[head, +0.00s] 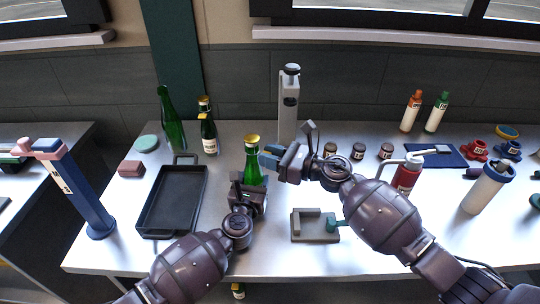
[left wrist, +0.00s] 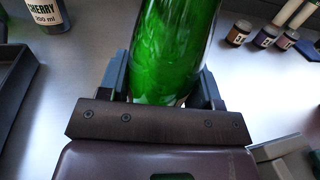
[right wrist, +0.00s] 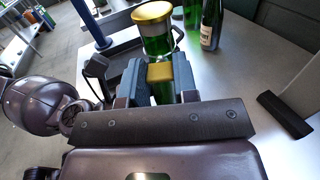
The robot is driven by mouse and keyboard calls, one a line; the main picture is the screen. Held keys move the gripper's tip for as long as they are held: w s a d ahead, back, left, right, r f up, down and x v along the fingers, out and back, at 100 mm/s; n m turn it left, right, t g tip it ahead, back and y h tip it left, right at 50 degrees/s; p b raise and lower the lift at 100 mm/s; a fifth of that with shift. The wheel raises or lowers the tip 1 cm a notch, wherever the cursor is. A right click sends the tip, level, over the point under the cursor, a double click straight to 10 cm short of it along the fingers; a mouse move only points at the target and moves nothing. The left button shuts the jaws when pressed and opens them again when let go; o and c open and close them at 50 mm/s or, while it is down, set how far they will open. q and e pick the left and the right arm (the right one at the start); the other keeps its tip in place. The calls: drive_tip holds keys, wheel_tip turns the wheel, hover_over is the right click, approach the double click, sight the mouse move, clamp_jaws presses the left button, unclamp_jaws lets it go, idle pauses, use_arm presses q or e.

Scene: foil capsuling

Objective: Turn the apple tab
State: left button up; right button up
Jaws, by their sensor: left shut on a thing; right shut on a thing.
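A green glass bottle (head: 255,166) with a gold top (head: 252,139) stands upright near the middle of the table. My left gripper (head: 248,190) is shut around its lower body; the bottle fills the space between the fingers in the left wrist view (left wrist: 172,50). My right gripper (head: 270,158) is beside the bottle's upper part, just right of it. In the right wrist view a small gold tab (right wrist: 160,72) sits between its fingers, with green glass below. The wide gold top (right wrist: 153,13) shows beyond it. I cannot read any apple marking on the tab.
A black tray (head: 172,205) lies left of the bottle. A tall green bottle (head: 172,125) and a dark labelled bottle (head: 208,132) stand behind it. A grey upright device (head: 289,105) stands behind my right gripper. Several small jars (head: 358,151) and a grey fixture (head: 312,226) are to the right.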

drive_tip(key=o, duration=0.9)
drive_tip(key=shift+d, duration=0.1)
drive_tip(key=v, duration=1.1)
drive_tip(key=shift+s+d, duration=0.2)
drive_tip(key=shift+d, duration=0.15)
use_arm(q)
drive_tip(key=o, duration=1.3)
